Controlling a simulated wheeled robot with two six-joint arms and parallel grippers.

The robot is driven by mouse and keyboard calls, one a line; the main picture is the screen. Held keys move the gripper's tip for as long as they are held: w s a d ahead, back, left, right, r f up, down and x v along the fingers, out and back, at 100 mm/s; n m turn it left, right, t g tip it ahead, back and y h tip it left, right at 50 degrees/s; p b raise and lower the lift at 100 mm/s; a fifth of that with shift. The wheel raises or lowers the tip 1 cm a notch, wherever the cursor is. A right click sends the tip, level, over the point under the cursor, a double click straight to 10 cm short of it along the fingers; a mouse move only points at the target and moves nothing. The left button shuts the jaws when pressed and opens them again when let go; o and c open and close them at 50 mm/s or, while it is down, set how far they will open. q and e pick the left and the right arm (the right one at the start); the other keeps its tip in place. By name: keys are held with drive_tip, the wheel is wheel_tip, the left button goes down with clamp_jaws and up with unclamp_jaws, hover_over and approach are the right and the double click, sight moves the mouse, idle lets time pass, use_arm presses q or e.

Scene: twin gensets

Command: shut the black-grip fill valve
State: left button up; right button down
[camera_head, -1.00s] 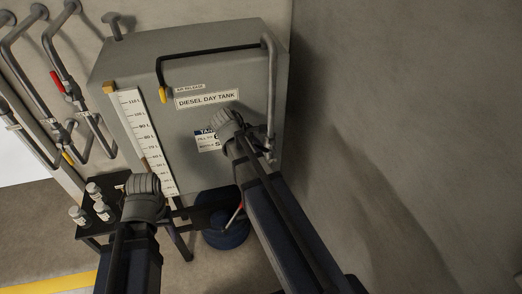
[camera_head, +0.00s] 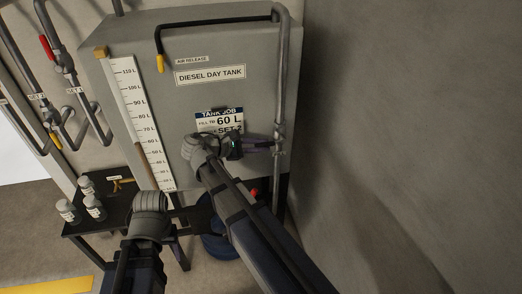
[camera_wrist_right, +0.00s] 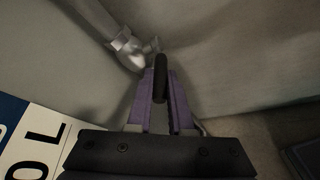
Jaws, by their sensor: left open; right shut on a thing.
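The fill valve (camera_head: 279,136) sits on the vertical pipe at the right side of the grey diesel day tank (camera_head: 215,95). My right gripper (camera_head: 262,143) reaches it from the left, below the tank card. In the right wrist view its purple fingers are shut on the black grip (camera_wrist_right: 161,75), with the pale valve body (camera_wrist_right: 130,52) just beyond. My left wrist (camera_head: 150,203) is low in front of the table; its fingers are hidden behind it. The sight gauge (camera_head: 137,120) has a brown column whose top is near the 60 L mark.
The tank card (camera_head: 220,120) reads fill to 60 L, set 2. A yellow-tipped air release pipe (camera_head: 160,62) hangs above. Pipes with a red grip (camera_head: 47,48) are at left. A black table (camera_head: 115,215) holds several bottles. A blue container (camera_head: 219,245) stands below. The right wall is bare.

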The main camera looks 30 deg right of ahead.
drive_tip(key=shift+f, duration=0.1)
idle(0.4)
drive_tip(key=c, duration=0.8)
unclamp_jaws()
drive_tip(key=shift+a, duration=0.1)
drive_tip(key=p+v, duration=0.2)
drive_tip(key=v, duration=0.4)
drive_tip(key=shift+v, duration=0.85)
drive_tip(key=shift+a+f, duration=0.1)
